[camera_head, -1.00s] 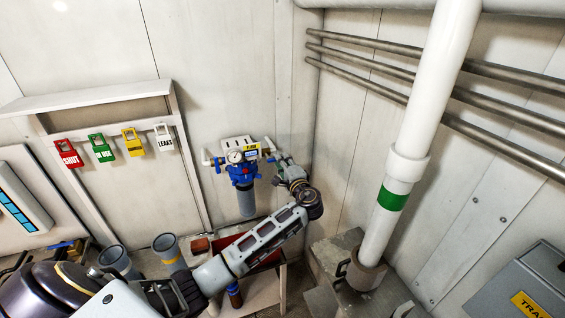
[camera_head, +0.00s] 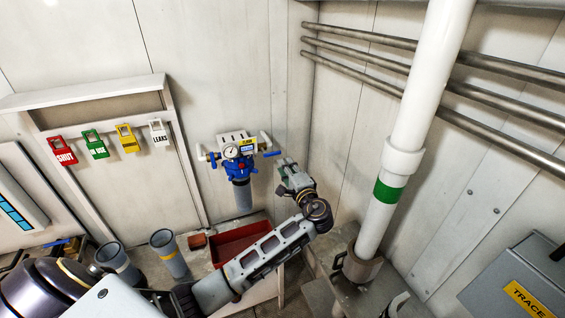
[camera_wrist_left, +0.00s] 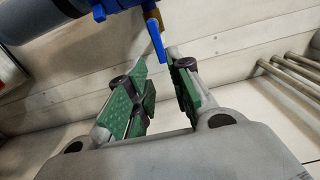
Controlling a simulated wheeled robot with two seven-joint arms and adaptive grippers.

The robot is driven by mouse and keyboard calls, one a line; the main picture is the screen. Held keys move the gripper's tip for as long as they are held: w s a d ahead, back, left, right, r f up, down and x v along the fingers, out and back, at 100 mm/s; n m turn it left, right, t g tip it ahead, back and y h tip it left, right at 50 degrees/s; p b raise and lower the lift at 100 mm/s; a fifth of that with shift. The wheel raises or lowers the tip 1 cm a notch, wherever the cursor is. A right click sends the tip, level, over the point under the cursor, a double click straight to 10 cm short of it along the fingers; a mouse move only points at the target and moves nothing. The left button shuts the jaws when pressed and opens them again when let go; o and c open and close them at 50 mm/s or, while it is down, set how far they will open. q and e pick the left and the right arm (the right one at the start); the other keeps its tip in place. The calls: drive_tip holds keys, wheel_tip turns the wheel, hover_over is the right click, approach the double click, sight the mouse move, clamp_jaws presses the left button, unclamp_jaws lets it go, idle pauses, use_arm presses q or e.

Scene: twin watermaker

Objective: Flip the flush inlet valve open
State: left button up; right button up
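The filter assembly hangs on the back wall, with a blue head, a gauge (camera_head: 231,153) and a yellow tag (camera_head: 247,143). A blue valve handle (camera_head: 271,153) sticks out to the right from it; it also shows as a blue lever (camera_wrist_left: 155,38) in the left wrist view. Another blue handle (camera_head: 213,160) is on the left side. My left gripper (camera_head: 284,166) is just below and right of the right handle. In the wrist view its green-padded fingers (camera_wrist_left: 160,66) are apart and empty; the lever's end lies just beyond the gap. My right gripper is not identifiable.
A grey filter bowl (camera_head: 242,196) hangs under the head. A red tray (camera_head: 238,243) sits on the bench below. A white pipe (camera_head: 402,145) with a green band stands to the right. Coloured tags (camera_head: 95,145) hang on the left wall rack.

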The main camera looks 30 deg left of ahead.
use_arm(q)
drive_tip(key=shift+v, duration=2.35)
drive_tip(key=shift+f, duration=0.1)
